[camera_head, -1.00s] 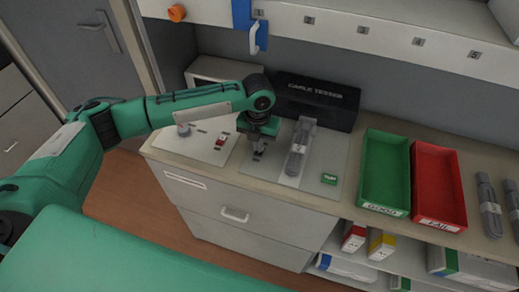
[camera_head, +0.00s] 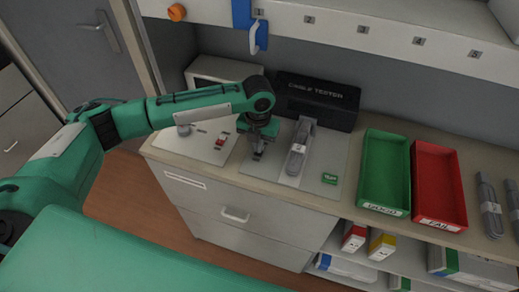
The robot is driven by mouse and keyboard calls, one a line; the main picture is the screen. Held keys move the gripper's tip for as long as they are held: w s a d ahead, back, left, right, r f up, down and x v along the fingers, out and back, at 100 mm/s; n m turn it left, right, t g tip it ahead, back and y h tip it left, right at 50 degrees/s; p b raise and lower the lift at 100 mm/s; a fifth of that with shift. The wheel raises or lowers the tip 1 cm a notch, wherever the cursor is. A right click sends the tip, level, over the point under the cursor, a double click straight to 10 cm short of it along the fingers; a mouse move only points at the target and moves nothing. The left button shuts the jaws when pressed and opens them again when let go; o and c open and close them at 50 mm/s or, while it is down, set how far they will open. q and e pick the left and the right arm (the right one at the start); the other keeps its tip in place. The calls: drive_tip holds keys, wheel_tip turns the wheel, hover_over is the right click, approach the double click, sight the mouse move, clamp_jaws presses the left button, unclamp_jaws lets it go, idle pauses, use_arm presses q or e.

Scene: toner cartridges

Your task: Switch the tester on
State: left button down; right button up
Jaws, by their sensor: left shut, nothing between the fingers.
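A panel (camera_head: 178,143) to the left carries a round knob (camera_head: 184,130) and a red switch (camera_head: 220,141). My left gripper (camera_head: 257,155) is shut and empty, pointing down over the left part of the plate, left of the cable and right of the red switch. My right gripper is not in view.
A green tray (camera_head: 371,205) labelled GOOD and a red tray (camera_head: 461,185) labelled FAIL stand to the right, both empty. Boxes stand on the shelf below.

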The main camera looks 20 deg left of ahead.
use_arm(q)
drive_tip(key=shift+f, duration=0.6)
drive_tip(key=shift+r, duration=0.15)
wheel_tip(320, 180, up, 7)
drive_tip(key=p, duration=0.7)
drive_tip(key=shift+f, duration=0.2)
idle(0.4)
